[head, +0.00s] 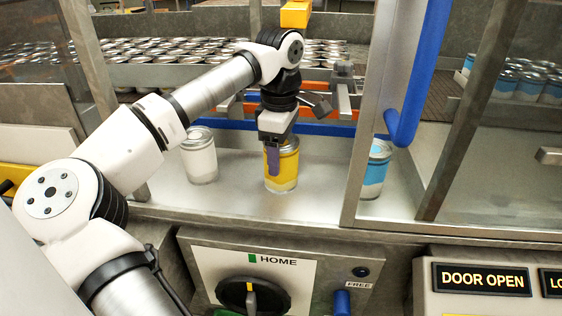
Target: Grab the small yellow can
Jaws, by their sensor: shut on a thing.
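The small yellow can (284,172) stands upright on the metal shelf, yellow above with a pale band at its base. My gripper (273,160) reaches down from above and is shut on the can's upper part. One finger shows against the can's front left side; the other finger is hidden. The can's base appears to be on or very near the shelf, and I cannot tell whether it is lifted.
A white can (200,158) stands to the left and a blue-and-white can (375,172) to the right, behind a metal post (372,110). A blue bent bar (418,75) hangs at right. A control panel (252,272) lies in front. Many cans fill the back.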

